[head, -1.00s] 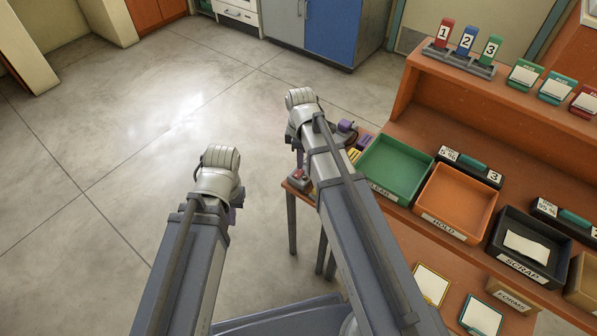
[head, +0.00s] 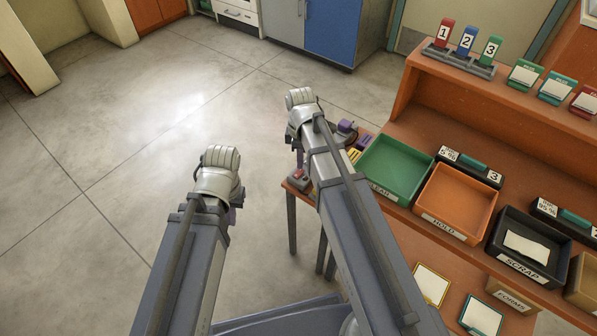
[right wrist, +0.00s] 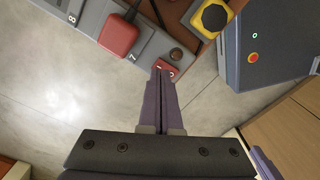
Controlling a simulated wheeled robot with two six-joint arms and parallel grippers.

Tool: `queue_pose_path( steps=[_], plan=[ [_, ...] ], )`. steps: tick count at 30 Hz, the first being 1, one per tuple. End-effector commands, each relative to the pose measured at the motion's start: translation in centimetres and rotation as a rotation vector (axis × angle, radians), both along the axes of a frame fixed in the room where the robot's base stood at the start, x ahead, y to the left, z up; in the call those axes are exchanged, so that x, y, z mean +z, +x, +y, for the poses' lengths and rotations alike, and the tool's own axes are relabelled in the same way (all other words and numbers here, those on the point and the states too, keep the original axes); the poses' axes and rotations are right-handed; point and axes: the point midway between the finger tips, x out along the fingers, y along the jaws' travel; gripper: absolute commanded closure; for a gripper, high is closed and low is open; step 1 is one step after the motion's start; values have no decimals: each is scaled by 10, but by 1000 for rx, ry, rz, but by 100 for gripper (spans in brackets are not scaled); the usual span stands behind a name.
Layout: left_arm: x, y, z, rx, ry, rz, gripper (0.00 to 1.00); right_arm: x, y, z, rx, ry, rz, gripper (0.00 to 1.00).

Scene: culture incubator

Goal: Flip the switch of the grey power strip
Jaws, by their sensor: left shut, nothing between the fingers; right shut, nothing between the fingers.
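The grey power strip (right wrist: 154,48) crosses the upper left of the right wrist view, with numbered sockets and a red plug (right wrist: 119,36) in one. Its small red switch (right wrist: 171,69), with white marks, is at the end near the table edge. My right gripper (right wrist: 160,73) is shut and empty, its purple fingertips at the switch and covering part of it. I cannot tell whether they touch, or which side of the switch is down.
A yellow box with a dark knob (right wrist: 211,17) lies beside the strip. A blue-grey box (right wrist: 275,40) with a green light and a red button is further right. Green (head: 363,188), orange (head: 424,211) and black (head: 497,255) trays stand on the table. The floor left is clear.

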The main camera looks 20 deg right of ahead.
Motion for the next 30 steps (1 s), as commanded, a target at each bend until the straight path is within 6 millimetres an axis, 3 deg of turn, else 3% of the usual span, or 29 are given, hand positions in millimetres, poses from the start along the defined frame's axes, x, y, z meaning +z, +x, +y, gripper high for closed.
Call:
queue_pose_path(
  steps=[30],
  plan=[
    [-13, 0, 0, 0, 0, 0, 100, -13, 0, 0, 0, 0, 0, 100]
  ],
)
